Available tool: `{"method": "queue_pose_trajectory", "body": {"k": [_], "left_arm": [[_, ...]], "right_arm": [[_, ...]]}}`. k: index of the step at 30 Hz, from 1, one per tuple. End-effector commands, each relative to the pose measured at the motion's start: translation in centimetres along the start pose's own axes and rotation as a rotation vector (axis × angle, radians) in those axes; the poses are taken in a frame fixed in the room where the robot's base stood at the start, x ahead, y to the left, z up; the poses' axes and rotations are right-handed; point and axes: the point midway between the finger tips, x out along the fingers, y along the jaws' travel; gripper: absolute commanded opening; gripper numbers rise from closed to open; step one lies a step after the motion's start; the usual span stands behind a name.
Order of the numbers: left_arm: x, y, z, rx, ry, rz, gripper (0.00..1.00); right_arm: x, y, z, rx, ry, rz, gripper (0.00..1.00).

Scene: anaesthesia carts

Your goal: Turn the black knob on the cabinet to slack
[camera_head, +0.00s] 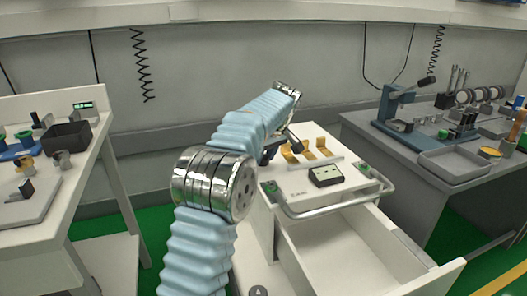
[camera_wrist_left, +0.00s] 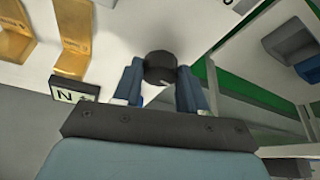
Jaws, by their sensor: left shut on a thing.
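The black knob (camera_wrist_left: 160,67) sits on the white surface of the cabinet and shows in the left wrist view between the two blue-grey fingers of my left gripper (camera_wrist_left: 160,84). The fingers are closed on its sides. In the head view my left arm reaches up and over the white cabinet (camera_head: 330,142), and the dark gripper (camera_head: 268,154) is mostly hidden behind the arm at the cabinet's left side. The knob cannot be made out there. My right gripper is not in view.
Gold hooks (camera_head: 306,150) and a small display box (camera_head: 326,176) are on the cabinet top. A metal rail (camera_head: 335,205) runs along its front, above an open drawer (camera_head: 350,250). Benches with equipment stand at left (camera_head: 85,150) and right (camera_head: 390,150).

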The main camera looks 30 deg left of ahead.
Motion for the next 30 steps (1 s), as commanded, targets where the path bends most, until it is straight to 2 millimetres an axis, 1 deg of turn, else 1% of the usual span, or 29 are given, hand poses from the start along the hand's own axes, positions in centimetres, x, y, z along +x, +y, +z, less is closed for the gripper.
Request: {"method": "queue_pose_trajectory", "body": {"k": [6,12,18,30], "left_arm": [[-0.05,0.23,-0.08,-0.143,0.004,-0.057,0.11],[-0.01,0.26,-0.09,-0.233,0.002,-0.093,0.11],[-0.02,0.25,-0.13,-0.278,0.002,-0.112,0.11],[-0.04,0.27,-0.13,-0.290,0.002,-0.116,0.11]], "right_arm": [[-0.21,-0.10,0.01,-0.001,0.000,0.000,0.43],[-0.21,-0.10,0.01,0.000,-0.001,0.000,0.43],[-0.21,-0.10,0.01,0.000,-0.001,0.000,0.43],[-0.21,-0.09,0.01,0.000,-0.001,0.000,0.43]]}}
